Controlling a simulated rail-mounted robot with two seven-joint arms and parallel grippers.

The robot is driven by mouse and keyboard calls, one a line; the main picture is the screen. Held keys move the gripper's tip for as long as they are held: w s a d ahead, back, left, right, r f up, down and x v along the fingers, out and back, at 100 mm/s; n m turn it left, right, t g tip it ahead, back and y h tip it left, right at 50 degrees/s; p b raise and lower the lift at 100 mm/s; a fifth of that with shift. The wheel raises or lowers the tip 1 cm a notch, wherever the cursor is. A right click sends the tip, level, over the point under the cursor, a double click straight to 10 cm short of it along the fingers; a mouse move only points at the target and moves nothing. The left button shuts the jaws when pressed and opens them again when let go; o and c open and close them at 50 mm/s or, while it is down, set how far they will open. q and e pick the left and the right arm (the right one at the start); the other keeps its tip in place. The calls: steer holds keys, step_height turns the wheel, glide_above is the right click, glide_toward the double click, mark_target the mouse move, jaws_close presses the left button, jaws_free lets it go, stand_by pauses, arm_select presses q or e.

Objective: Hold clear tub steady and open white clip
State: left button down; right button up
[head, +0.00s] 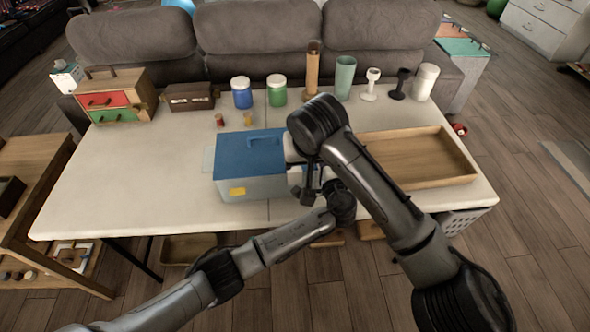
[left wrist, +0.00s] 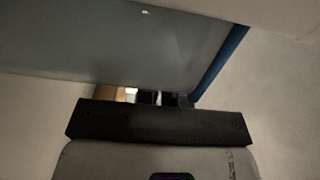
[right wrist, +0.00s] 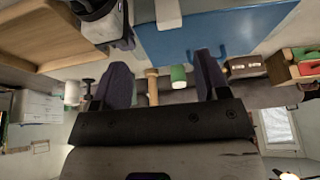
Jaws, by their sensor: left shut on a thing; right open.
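The clear tub (head: 262,189) stands on the table, grey-blue and see-through, with a blue lid (head: 240,148) and a yellow label. A white clip (head: 207,160) sticks out at its left side. Another white clip (right wrist: 168,13) shows at the lid's edge in the right wrist view. My left gripper (left wrist: 158,98) is low at the tub's right side, shut on the tub; its fingertips are mostly hidden. My right gripper (right wrist: 164,82) is open and empty, above and beside the tub's right end. My arms partly hide that end in the head view.
A wooden tray (head: 425,158) lies right of the tub, behind my right arm. Two small bottles (head: 220,119) stand behind the lid. Jars, a tall wooden cylinder (head: 313,68) and cups line the back edge. The table (head: 110,190) is clear to the left.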

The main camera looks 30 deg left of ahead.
mark_target(295, 172)
steer(key=x, duration=0.3)
steer(key=a+x, duration=0.1)
steer(key=x, duration=0.7)
steer(key=shift+s+a, duration=0.15)
steer(key=shift+a, duration=0.15)
steer(key=shift+c, duration=0.5)
